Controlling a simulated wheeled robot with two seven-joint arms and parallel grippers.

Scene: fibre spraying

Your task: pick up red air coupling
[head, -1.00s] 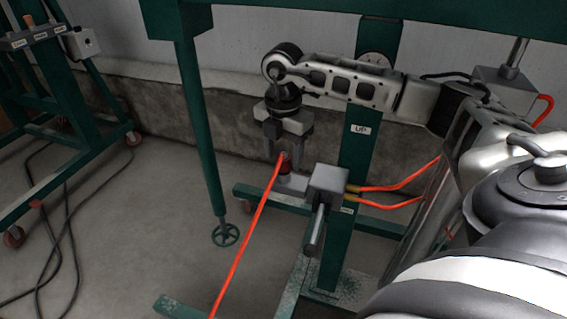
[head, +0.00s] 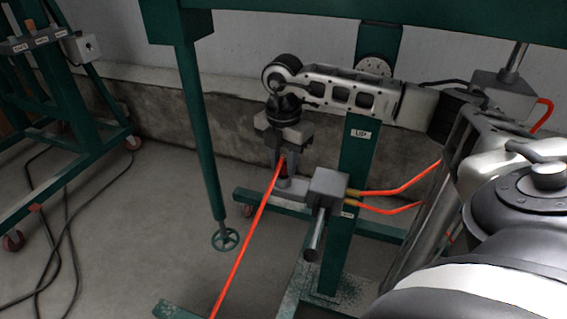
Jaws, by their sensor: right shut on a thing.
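The red air coupling (head: 284,170) sits between the fingers of my right gripper (head: 283,172), at the end of a red hose (head: 248,246) that runs down to the lower left. The gripper points down and is shut on the coupling, whose sides the fingers partly hide. The coupling is just above a grey bracket (head: 292,190) beside a grey block (head: 327,187); I cannot tell whether they touch. My left gripper is not in view.
Two red hoses (head: 400,184) leave the block to the right. Black cables (head: 68,215) lie on the floor at left.

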